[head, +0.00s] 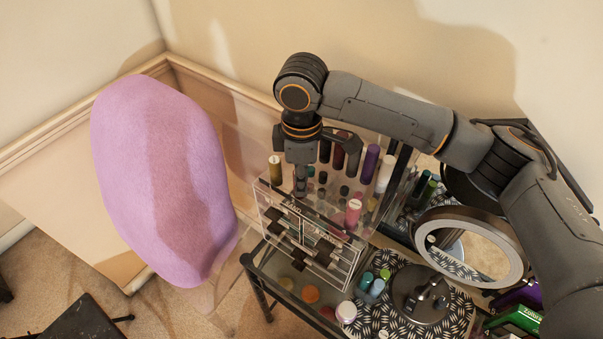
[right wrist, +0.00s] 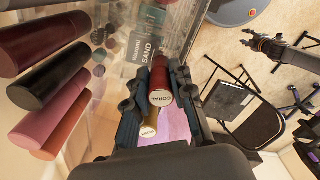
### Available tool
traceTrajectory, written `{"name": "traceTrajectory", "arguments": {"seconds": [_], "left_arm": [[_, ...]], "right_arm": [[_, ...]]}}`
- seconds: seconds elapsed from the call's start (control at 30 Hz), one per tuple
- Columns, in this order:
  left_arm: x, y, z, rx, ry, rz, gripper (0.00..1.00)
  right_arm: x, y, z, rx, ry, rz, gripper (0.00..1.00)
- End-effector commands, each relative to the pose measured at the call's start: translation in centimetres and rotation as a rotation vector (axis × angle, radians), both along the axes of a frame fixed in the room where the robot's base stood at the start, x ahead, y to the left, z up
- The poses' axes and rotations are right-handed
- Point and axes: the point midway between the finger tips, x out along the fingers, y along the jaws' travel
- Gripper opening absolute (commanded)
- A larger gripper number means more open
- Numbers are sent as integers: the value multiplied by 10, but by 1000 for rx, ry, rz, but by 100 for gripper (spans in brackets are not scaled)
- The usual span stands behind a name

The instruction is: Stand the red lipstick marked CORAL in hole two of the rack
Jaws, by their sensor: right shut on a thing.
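The red lipstick marked CORAL on its end (right wrist: 160,84) shows in the right wrist view between the fingers of my right gripper (right wrist: 158,100), which is shut on it. In the head view my right gripper (head: 301,182) is over the front left part of the clear rack (head: 264,194); the lipstick is hard to make out there. A gold lipstick (head: 275,168) stands just left of the gripper and also shows close to the held one in the right wrist view (right wrist: 149,124). I cannot tell whether the held lipstick's lower end is in a hole.
Purple (head: 370,163), white (head: 385,174) and dark tubes stand along the rack's back; a pink one (head: 353,212) stands at its right. A round mirror (head: 419,246) is at the right. A lilac chair back (head: 160,180) fills the left.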

Motion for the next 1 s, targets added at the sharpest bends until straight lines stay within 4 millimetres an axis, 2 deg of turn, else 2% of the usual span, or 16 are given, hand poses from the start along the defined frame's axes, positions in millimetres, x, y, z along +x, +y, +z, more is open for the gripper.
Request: {"name": "traceTrajectory", "arguments": {"seconds": [0.23,0.27,0.33,0.37,0.63,0.77,0.87,1.0], "left_arm": [[-2,0,1,0,3,-2,40],[-2,0,0,0,3,-2,40],[-2,0,0,0,3,-2,40],[-2,0,0,0,3,-2,40],[-1,-1,0,0,2,-3,40],[-1,-1,-3,0,2,-3,40],[-1,-1,-8,0,1,-3,40],[0,-1,-16,-1,-1,-2,40]], "right_arm": [[0,0,-3,-1,1,-1,3],[0,0,-3,0,1,-1,29],[0,0,-3,-1,1,-1,43],[0,0,-3,-1,1,-1,46],[0,0,-2,-1,0,-1,46],[0,0,4,0,-2,-1,46],[1,1,19,2,-3,-1,46],[0,1,49,2,-5,0,46]]}}
